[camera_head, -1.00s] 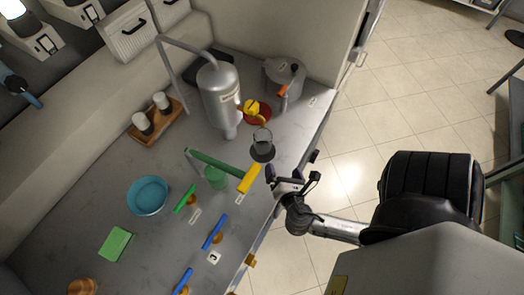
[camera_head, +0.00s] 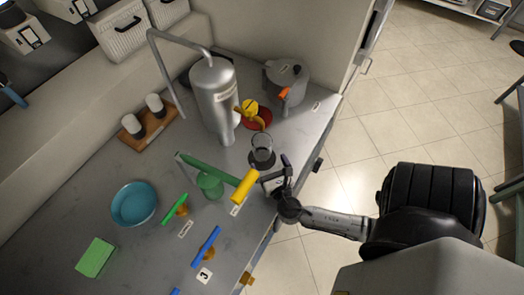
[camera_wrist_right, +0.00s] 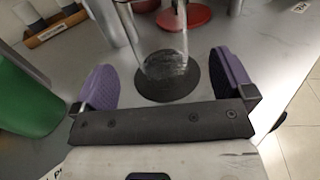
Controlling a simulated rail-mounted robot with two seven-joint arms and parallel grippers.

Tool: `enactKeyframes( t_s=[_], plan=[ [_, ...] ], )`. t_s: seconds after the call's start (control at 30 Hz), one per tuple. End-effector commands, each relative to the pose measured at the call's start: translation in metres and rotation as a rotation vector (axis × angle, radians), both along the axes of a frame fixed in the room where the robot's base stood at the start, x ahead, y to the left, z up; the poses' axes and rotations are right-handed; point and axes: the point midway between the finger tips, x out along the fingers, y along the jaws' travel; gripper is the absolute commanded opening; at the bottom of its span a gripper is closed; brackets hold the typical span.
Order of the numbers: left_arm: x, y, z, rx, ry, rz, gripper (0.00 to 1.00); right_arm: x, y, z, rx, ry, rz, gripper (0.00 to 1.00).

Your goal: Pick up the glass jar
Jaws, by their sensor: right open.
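The glass jar (camera_head: 263,141) is clear and stands upright on a dark round pad (camera_head: 262,159) near the counter's right edge, below the steel cylinder. In the right wrist view the glass jar (camera_wrist_right: 164,45) shows between the finger lines, its top cut off by the frame. My right gripper (camera_head: 274,173) is open and empty, just short of the jar on the near side. In the right wrist view its two purple finger pads (camera_wrist_right: 168,82) are spread to either side of the jar's base, apart from it. My left gripper is not in view.
A yellow-ended green bar (camera_head: 243,186) and green cup (camera_head: 210,185) stand left of the gripper. A steel cylinder (camera_head: 215,95), a red dish (camera_head: 262,119) and a steel pot (camera_head: 290,80) stand behind the jar.

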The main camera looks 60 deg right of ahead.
Motion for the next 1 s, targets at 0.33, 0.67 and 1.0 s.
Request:
enactKeyframes(
  t_s=[0.33, 0.67, 1.0],
  plan=[
    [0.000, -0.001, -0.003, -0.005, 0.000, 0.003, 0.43, 0.018, -0.015, 0.001, -0.001, -0.003, 0.000, 1.00],
    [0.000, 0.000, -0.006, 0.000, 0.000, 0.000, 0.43, 0.044, -0.038, 0.001, 0.001, 0.001, -0.001, 1.00],
    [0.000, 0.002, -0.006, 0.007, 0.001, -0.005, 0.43, 0.046, -0.040, 0.001, 0.001, 0.001, -0.001, 0.96]
  ],
)
